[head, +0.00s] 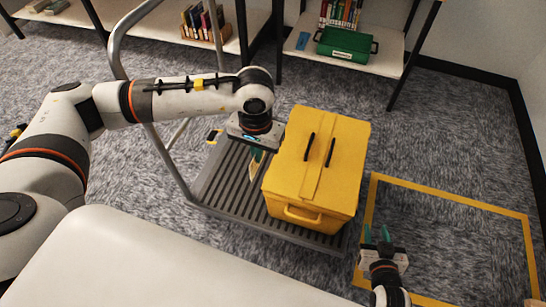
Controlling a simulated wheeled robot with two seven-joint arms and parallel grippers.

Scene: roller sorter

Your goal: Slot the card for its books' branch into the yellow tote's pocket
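The yellow tote (345,150) stands on a dark ribbed cart deck, its lid flaps shut, with two black grips on top and a yellow handle on the near side. I cannot make out its card pocket. My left gripper (257,160) points down just left of the tote, above the deck. A small pale, pointed piece (254,172) shows at its teal fingertips; I cannot tell whether it is a card or is held. My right gripper (377,235) is at the lower right, near the tote's front right corner, its teal fingers apart and empty.
The cart deck (225,185) has a grey tubular handle (117,50) at its left. A yellow floor outline (450,188) lies to the right, mostly empty inside. Shelves at the back hold books (203,22), a green bin (345,45) and a blue item (302,41).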

